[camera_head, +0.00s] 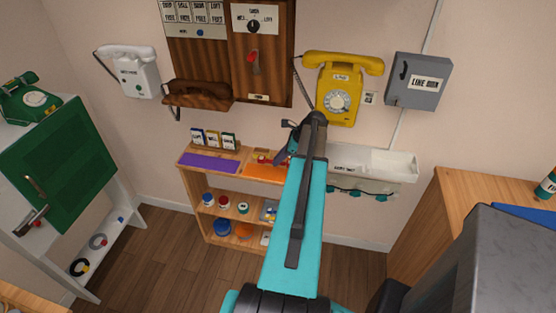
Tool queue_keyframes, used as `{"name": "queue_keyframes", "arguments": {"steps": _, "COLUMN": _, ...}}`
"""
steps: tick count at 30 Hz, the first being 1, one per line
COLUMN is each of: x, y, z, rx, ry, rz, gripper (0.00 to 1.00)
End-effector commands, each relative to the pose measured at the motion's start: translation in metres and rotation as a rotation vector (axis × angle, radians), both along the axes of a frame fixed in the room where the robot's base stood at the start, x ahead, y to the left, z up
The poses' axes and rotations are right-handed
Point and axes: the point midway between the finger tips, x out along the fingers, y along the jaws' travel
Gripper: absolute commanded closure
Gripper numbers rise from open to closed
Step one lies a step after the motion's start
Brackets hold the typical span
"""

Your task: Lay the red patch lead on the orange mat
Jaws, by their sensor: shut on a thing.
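The orange mat (258,174) lies on top of the low wooden shelf, partly hidden by my arm. Something small and red, which looks like the red patch lead (266,159), shows at the mat's back edge, just left of my gripper (287,156). My gripper is over the right part of the mat and is shut on the red lead. The fingertips are small and partly hidden by my arm, so I cannot tell whether the lead touches the mat.
A purple mat (208,163) lies left of the orange one, with small labelled cards (213,139) behind. A white wall tray (380,164) is at the right. A yellow dial phone (341,85) and wooden phone panel (260,55) hang above. A green cabinet door (62,150) stands left.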

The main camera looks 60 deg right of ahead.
Motion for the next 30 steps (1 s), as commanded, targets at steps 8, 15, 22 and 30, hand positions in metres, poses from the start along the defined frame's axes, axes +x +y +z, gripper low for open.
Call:
{"name": "queue_keyframes", "arguments": {"steps": 8, "x": 0.000, "y": 0.000, "z": -0.021, "rx": -0.001, "ry": 0.000, "rz": -0.001, "gripper": 1.00}}
{"name": "queue_keyframes", "arguments": {"steps": 15, "x": 0.000, "y": 0.000, "z": -0.036, "rx": -0.001, "ry": 0.000, "rz": -0.001, "gripper": 1.00}}
{"name": "queue_keyframes", "arguments": {"steps": 22, "x": 0.000, "y": 0.000, "z": -0.045, "rx": -0.001, "ry": 0.000, "rz": -0.001, "gripper": 1.00}}
{"name": "queue_keyframes", "arguments": {"steps": 30, "x": 0.000, "y": 0.000, "z": -0.046, "rx": -0.001, "ry": 0.000, "rz": -0.001, "gripper": 1.00}}
